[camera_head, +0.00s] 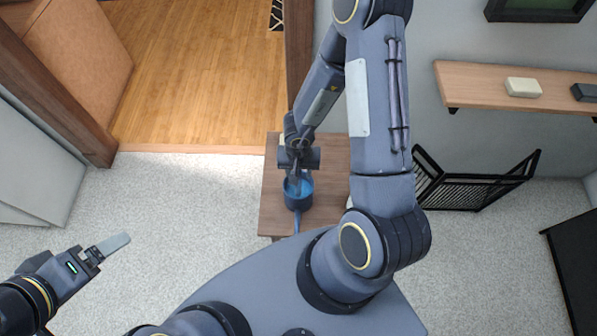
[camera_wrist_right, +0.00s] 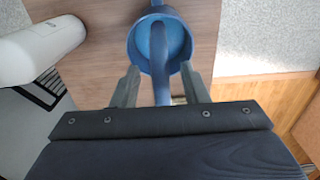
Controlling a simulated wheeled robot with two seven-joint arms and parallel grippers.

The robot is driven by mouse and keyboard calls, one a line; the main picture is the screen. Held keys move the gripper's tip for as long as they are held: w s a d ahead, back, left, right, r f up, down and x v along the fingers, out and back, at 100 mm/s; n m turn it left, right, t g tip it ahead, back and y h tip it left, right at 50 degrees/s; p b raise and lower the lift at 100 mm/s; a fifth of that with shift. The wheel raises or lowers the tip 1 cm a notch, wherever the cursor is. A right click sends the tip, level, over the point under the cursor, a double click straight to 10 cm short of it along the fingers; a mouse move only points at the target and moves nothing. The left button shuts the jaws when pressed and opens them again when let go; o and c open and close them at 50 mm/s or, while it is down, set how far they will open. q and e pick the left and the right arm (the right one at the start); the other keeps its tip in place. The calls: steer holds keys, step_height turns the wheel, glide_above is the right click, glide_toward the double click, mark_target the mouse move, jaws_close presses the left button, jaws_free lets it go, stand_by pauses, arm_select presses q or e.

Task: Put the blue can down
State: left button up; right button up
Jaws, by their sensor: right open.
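The blue can (camera_head: 297,199) stands on a small brown wooden table (camera_head: 275,215) in the head view. In the right wrist view it is a round blue can (camera_wrist_right: 135,45) seen from above, with a blue bar across its opening that runs down between my fingers. My right gripper (camera_head: 296,178) is over the can; in the wrist view the right gripper (camera_wrist_right: 161,84) is open, one finger on each side of the bar, with gaps visible. My left gripper (camera_head: 112,245) is away at the lower left, seen side-on, with nothing visible in it.
A white rounded object (camera_wrist_right: 45,45) is beside the can in the wrist view. A wall shelf (camera_head: 480,85) and a black folding rack (camera_head: 475,190) are to the right. Pale carpet (camera_head: 190,205) left of the table is clear.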

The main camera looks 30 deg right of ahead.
step_height(320, 180, up, 8)
steer(key=p, duration=0.3)
steer(key=shift+f, duration=0.15)
steer(key=w+r+t+y, duration=0.2)
steer(key=w+r+t, duration=0.5)
steer(key=r, duration=0.5)
steer(key=a+r+n+t+y, duration=0.1)
steer(key=a+r+n+y, duration=0.15)
steer(key=r, duration=0.85)
steer(key=s+a+r+n+y, duration=0.2)
steer(key=s+a+r, duration=0.1)
steer(key=s+r, duration=0.35)
steer(key=s+d+f+g+h, duration=0.1)
steer(key=s+d, duration=0.3)
steer(key=s, duration=0.8)
steer(key=shift+s+d+f+g+h, duration=0.15)
steer(key=shift+s+f+g+h, duration=0.15)
steer(key=shift+g+h, duration=0.5)
